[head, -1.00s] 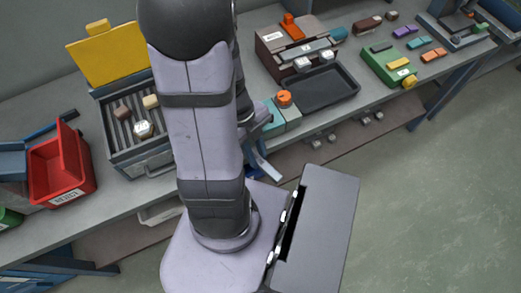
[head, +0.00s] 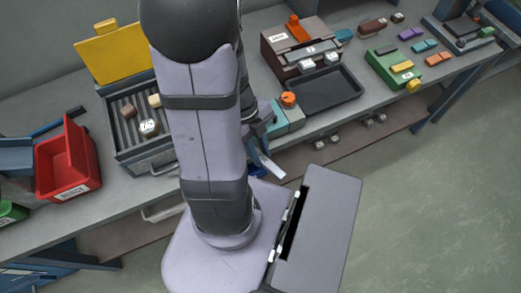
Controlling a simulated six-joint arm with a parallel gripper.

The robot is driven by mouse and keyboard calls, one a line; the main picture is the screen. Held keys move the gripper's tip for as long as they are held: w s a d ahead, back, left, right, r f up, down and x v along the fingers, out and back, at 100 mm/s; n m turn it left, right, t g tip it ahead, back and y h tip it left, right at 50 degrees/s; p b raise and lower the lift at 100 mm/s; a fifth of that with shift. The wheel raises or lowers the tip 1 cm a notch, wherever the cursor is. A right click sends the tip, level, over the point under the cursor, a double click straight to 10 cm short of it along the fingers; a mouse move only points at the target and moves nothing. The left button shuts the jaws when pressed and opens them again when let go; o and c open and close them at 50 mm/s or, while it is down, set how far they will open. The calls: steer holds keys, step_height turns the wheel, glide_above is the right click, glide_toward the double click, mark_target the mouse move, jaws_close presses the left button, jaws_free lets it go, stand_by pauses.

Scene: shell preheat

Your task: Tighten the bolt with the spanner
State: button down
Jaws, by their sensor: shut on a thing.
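I cannot make out the spanner or the bolt in the head view. Just right of there a teal block with an orange knob (head: 288,99) stands at the bench's front edge. Whether anything touches it is hidden.
The grey bench (head: 115,205) runs across the picture. A red reject bin (head: 68,165) and a ridged box with a raised yellow lid (head: 112,52) stand left. A black tray (head: 325,92), a brown box (head: 285,62) and a green block holder (head: 385,68) stand right.

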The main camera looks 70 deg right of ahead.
steer(key=shift+r+p, duration=1.35)
steer(key=shift+r, duration=0.7)
steer(key=shift+w+d, duration=0.1)
steer(key=shift+d, duration=0.05)
